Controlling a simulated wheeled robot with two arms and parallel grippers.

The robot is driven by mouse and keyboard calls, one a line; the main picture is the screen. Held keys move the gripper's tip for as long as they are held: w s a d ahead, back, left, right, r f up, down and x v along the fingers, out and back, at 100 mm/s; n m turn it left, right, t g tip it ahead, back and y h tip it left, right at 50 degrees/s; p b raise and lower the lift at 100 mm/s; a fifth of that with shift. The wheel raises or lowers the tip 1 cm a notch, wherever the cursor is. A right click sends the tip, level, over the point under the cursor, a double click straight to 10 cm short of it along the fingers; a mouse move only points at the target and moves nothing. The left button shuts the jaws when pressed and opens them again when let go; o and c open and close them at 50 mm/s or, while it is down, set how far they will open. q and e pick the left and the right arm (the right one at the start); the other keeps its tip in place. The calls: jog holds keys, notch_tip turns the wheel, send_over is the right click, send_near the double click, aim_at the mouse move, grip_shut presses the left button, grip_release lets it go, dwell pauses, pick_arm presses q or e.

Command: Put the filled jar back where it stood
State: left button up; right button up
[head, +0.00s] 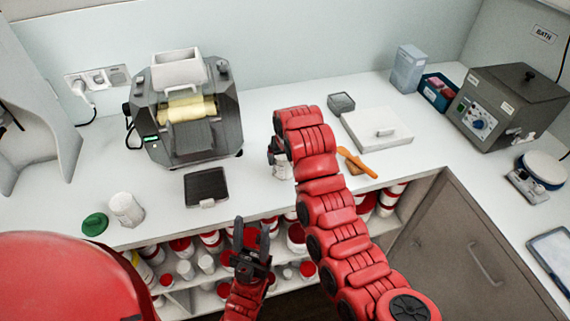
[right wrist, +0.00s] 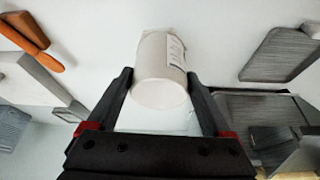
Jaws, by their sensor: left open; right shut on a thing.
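A white jar with a label (right wrist: 160,62) is between the fingers of my right gripper (right wrist: 160,80) in the right wrist view. My right gripper is shut on it. In the head view the held jar (head: 283,171) is mostly hidden by my right gripper (head: 277,156) and red arm, over the counter right of the mill. I cannot tell whether its base touches the counter, and its contents are not visible. My left gripper (head: 252,248) is open and empty, in front of the counter's front edge. Another white jar (head: 126,210) stands at the counter's left, beside a green lid (head: 95,224).
The roller mill (head: 185,120) stands at the back left, with a dark tray (head: 206,186) in front. An orange spatula (head: 356,161) and a white scale-like slab (head: 377,129) lie right of my right arm. Shelves of red-lidded jars (head: 181,247) are under the counter.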

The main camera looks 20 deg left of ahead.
jog(key=shift+f+p, duration=0.4)
notch_tip(320, 180, down, 2)
jog(key=shift+s+f+p, duration=0.1)
jog(key=shift+f+p, duration=0.05)
jog(key=shift+p, duration=0.45)
jog(key=shift+f, duration=0.1)
jog(key=shift+f+b, duration=0.25)
jog(key=shift+b, duration=0.05)
jog(key=o, duration=1.1)
jog(key=shift+r, duration=0.1)
